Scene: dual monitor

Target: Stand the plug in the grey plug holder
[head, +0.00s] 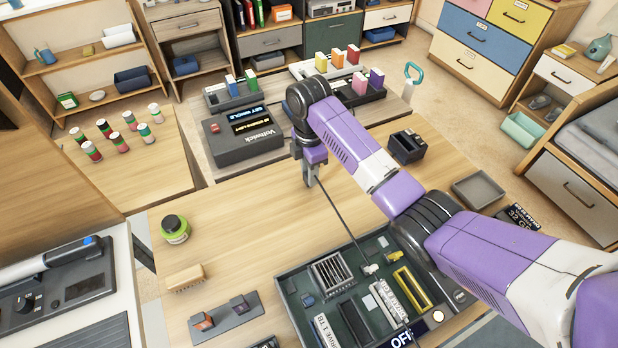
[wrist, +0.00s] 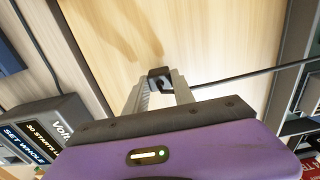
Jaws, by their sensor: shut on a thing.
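My gripper (head: 311,180) is above the wooden table in the head view. In the wrist view its two fingers (wrist: 160,92) are closed on the small dark plug (wrist: 160,75). A dark cable (wrist: 255,76) runs from the plug to the right; in the head view the cable (head: 343,222) slopes down to the open device (head: 288,290). A dark grey block with an opening (head: 408,147), which looks like the plug holder, stands on the table to the right of my gripper, apart from it. The plug is mostly hidden by the fingers in the head view.
A Voltwick box with a lit display (head: 243,133) stands behind my gripper to the left. A shallow grey tray (head: 478,190) is at the right. The middle is clear.

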